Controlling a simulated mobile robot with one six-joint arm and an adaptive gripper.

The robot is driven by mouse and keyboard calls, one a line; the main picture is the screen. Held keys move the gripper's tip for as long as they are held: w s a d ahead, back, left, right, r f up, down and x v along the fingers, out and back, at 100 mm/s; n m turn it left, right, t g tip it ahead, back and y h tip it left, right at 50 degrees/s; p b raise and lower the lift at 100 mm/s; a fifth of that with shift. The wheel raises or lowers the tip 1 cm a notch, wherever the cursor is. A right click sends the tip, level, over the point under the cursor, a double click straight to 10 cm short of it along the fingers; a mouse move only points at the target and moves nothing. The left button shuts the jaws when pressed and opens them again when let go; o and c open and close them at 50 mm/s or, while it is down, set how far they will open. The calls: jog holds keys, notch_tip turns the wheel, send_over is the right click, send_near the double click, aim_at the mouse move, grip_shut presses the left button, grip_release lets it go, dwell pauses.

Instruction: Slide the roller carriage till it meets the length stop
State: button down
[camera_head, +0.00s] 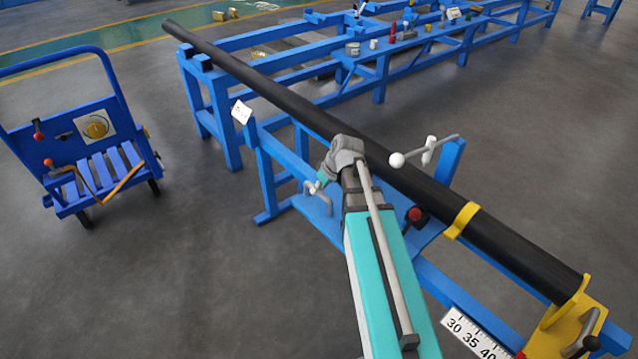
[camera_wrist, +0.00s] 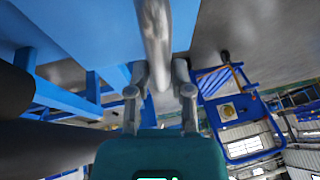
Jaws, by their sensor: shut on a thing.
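A long black tube (camera_head: 300,110) runs from the back left to the front right. Under it is a blue carriage-like support (camera_head: 315,207) on the blue frame; its rollers are hidden. My gripper (camera_head: 316,188) is low beside the tube, at a grey metal handle (camera_head: 320,199) on this support. In the wrist view my gripper (camera_wrist: 160,92) is shut on the grey metal handle (camera_wrist: 155,40), which passes between its fingers. A yellow length stop (camera_head: 567,325) with a grey lever stands at the tube's front right end. The tube end appears close to its plate; contact cannot be told.
A white scale (camera_head: 472,334) lies beside the stop. A yellow band (camera_head: 461,220) crosses the tube. A white-knobbed lever (camera_head: 425,152) stands beyond the tube. A blue cart (camera_head: 85,145) stands left. Blue benches (camera_head: 400,48) with small items are behind. Floor between cart and frame is clear.

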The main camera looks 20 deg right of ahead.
jog(key=shift+s+a, duration=0.1)
jog(key=shift+s, duration=0.2)
jog(key=c, duration=0.5)
grip_release()
jog(key=shift+c, duration=0.2)
